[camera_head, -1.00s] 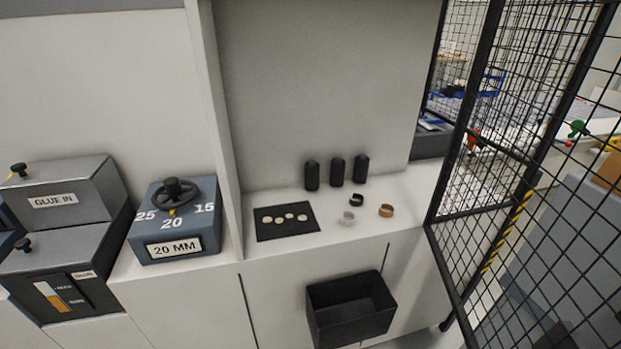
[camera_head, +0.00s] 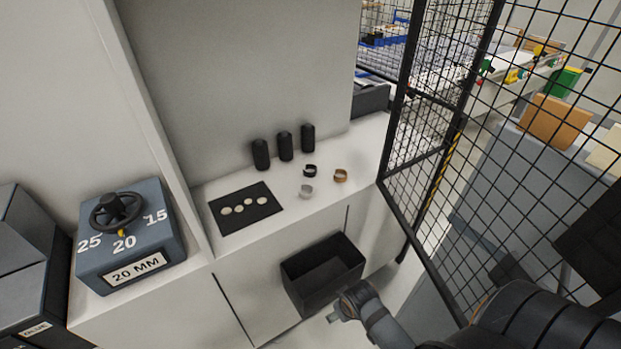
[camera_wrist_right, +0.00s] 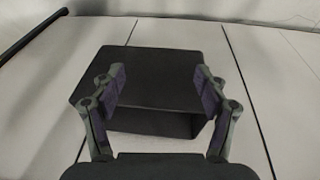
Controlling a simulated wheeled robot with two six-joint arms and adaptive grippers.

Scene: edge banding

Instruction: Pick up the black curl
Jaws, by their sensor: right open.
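The black curl (camera_head: 310,170) is a small open ring on the white counter, between the black cylinders and the other curls. A grey-white curl (camera_head: 306,191) lies just in front of it, and a brown curl (camera_head: 341,175) lies to its right. My right gripper (camera_head: 338,312) is low in front of the cabinet, beside the black bin and well below the counter. In the right wrist view its two fingers (camera_wrist_right: 158,88) are spread apart and empty, facing the bin. The black curl is not visible in the wrist view. My left gripper is not in view.
The black open bin (camera_head: 291,272) is on the cabinet front below the curls. Several black cylinders (camera_head: 285,146) stand behind them. A dark mat (camera_head: 222,224) with pale discs lies left. A black mesh fence (camera_head: 424,125) borders the right side. The 20 MM dial box (camera_head: 150,264) is far left.

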